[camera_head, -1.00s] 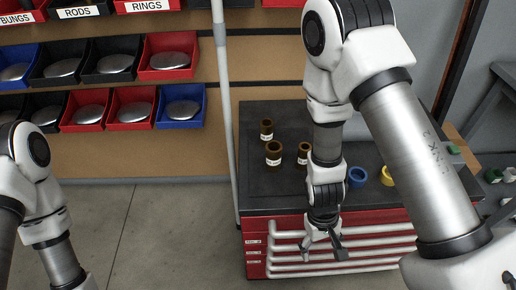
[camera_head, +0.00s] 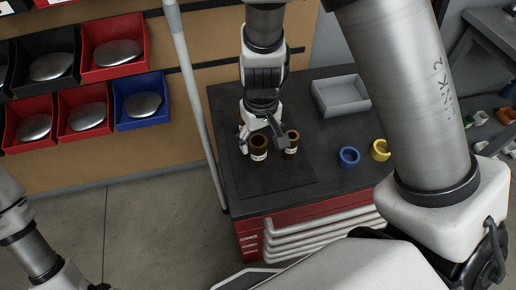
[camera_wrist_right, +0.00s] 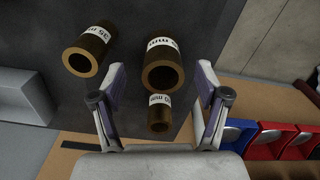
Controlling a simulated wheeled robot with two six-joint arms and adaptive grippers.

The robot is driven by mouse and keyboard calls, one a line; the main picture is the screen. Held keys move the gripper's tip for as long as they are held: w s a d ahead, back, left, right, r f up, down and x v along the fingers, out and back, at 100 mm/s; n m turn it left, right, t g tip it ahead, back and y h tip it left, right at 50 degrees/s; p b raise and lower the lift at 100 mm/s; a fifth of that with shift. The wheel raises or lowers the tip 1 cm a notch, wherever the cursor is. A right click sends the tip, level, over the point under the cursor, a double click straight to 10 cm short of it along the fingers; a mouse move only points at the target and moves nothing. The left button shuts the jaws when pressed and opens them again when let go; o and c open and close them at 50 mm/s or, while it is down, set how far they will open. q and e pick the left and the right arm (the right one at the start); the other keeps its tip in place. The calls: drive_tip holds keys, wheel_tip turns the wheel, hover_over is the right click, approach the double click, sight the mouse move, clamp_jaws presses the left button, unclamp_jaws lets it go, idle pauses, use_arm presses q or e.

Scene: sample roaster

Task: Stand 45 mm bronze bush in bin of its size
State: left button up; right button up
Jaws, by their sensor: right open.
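Three brown bronze bushes stand upright on the dark bench top. In the head view, one bush (camera_head: 259,149) is at the front and another bush (camera_head: 291,145) is to its right. The back one is mostly hidden by my right gripper (camera_head: 262,137). In the right wrist view, my open right gripper (camera_wrist_right: 162,72) is above the bushes, its fingers on either side of the front bush (camera_wrist_right: 163,68), with no grip on it. The right bush (camera_wrist_right: 88,50) and back bush (camera_wrist_right: 159,114) also show. Labels are upside down; the clearest looks like 35 mm. My left gripper is out of view.
Wall bins in red (camera_head: 113,45), black and blue (camera_head: 141,101) hold silvery rounded pieces. A grey tray (camera_head: 341,95), a blue ring (camera_head: 349,157) and a yellow ring (camera_head: 380,150) are on the bench's right. A pale upright pole (camera_head: 193,105) stands at the bench's left edge.

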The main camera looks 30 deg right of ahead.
drive_tip(key=f, duration=0.2)
drive_tip(key=w+f, duration=0.1)
drive_tip(key=f, duration=0.1)
drive_tip(key=shift+a+b, duration=0.2)
drive_tip(key=shift+b, duration=0.15)
drive_tip(key=shift+s+r, duration=0.2)
drive_tip(key=shift+s, duration=0.05)
drive_tip(key=shift+c, duration=0.4)
drive_tip(key=shift+w, duration=0.1)
clamp_jaws()
drive_tip(key=shift+r, duration=0.15)
